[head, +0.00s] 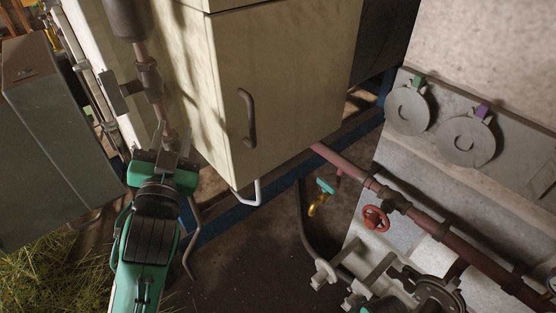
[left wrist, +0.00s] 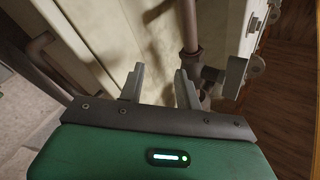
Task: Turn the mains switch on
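I cannot pick out the mains switch for certain in either view. My left gripper (head: 171,138) is in front of the left side of the cream cabinet (head: 285,75), close to the lower end of a brown vertical pipe (head: 147,72). In the left wrist view the two grey fingers (left wrist: 160,88) stand apart with nothing between them, so it is open. The pipe (left wrist: 190,30) and a flat grey plate (left wrist: 235,77) show just beyond the right finger. I cannot make out my right gripper in the head view.
The cabinet door has a dark curved handle (head: 248,118). A grey-green box (head: 50,140) stands left above straw (head: 45,275). Two round grey discs (head: 408,110) (head: 467,141), a red handwheel (head: 375,218) and a reddish pipe (head: 440,235) are at right. Dark floor (head: 245,260) is open below the cabinet.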

